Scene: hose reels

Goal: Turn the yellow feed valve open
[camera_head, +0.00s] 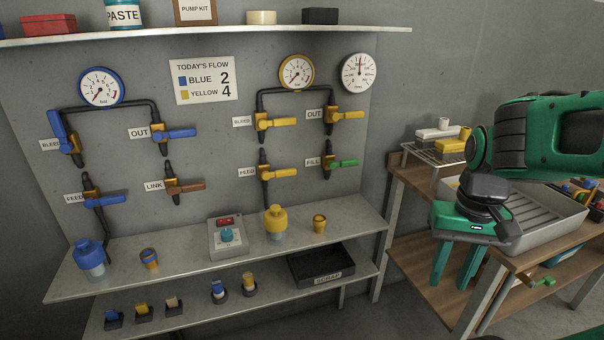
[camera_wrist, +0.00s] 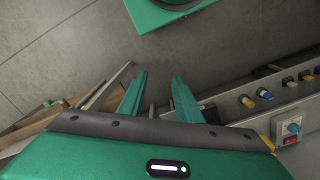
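The yellow feed valve (camera_head: 281,173) is on the wall panel, beside a small FEED label (camera_head: 247,172). Its yellow lever points right, across the upright black pipe. A sign (camera_head: 206,80) reads blue 2, yellow 4. My gripper (camera_head: 456,278) is at the right, in front of the wooden bench and well away from the valve, fingers pointing down. In the wrist view its two green fingers (camera_wrist: 159,76) stand apart with nothing between them. The feed valve is not visible in the wrist view.
Other levers sit close by: yellow bleed (camera_head: 283,122), yellow out (camera_head: 349,115), green fill (camera_head: 344,163) and brown link (camera_head: 190,186). A yellow-capped bottle (camera_head: 276,222) stands on the shelf below the feed valve. A grey tray (camera_head: 560,222) lies on the bench.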

